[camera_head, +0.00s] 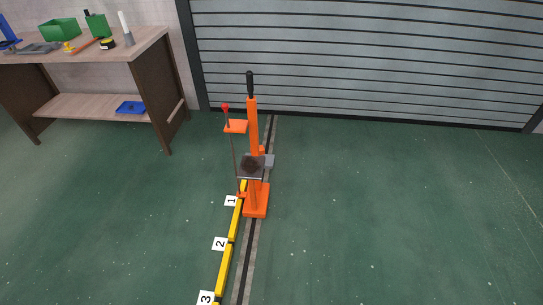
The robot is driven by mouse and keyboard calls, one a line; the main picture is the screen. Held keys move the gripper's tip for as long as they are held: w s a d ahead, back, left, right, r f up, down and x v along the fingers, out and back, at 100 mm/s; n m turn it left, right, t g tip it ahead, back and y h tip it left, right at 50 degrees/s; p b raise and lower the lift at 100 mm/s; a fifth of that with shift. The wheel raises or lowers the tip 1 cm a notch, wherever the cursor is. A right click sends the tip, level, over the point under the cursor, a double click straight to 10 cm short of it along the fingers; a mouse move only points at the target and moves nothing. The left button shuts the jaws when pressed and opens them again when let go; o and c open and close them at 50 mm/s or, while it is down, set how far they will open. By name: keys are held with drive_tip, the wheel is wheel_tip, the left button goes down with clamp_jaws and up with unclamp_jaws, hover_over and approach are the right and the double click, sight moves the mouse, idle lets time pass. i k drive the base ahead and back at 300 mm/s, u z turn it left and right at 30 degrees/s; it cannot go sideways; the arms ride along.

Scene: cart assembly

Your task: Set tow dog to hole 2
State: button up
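The tow dog, an orange upright device (253,130) with a black handle on top, stands on the green floor near the middle of the view. Its orange base (256,201) rests on the dark floor track, beside the upper end of a yellow rail. A thin rod with a red tip (226,108) stands at its left side. Its foot is near the number 1 plate (231,201). The number 2 plate (220,244) lies lower along the yellow rail (224,268). The holes themselves are too small to make out. My gripper is not in view.
A number 3 plate (206,298) is at the bottom edge. A workbench (85,56) with tools and green bins stands at the upper left. A grey shutter (370,60) closes the back. The floor on the right is clear.

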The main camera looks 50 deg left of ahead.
sight(251, 168)
drive_tip(key=z, duration=0.1)
drive_tip(key=i, duration=1.45)
drive_tip(key=u, duration=2.85)
drive_tip(key=i, duration=0.5)
drive_tip(key=z, duration=0.15)
drive_tip(key=k, duration=0.4)
drive_tip(key=z, duration=0.3)
